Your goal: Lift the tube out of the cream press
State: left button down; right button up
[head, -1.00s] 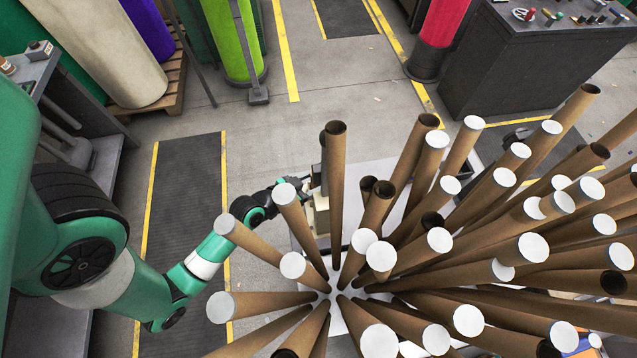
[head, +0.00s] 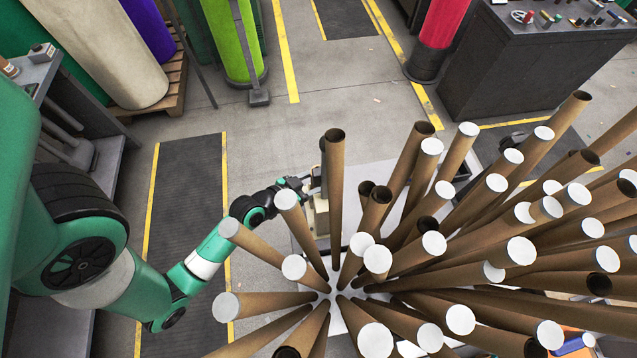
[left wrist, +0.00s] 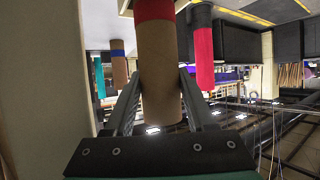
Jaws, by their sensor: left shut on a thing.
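A brown cardboard tube with a red band (left wrist: 159,48) fills the middle of the left wrist view. My left gripper (left wrist: 159,74) is shut on it, one finger on each side. The red end meets cream-coloured parts at the top of that view. In the head view my left gripper (head: 304,183) is beside the cream press (head: 320,216), which is partly hidden behind tall cardboard tubes. I cannot pick out the held tube there, nor tell whether it is still seated in the press. My right gripper is not in view.
A dense cluster of long cardboard tubes (head: 440,270), many white-capped, fans out in front of the press and to the right. A dark workbench (head: 500,70) stands at the back right. Felt rolls (head: 105,55) stand at the back left. Grey floor (head: 340,80) behind the press is clear.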

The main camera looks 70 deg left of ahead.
pick_arm(q)
jog(key=shift+r+p, duration=4)
jog(key=shift+r, duration=0.1)
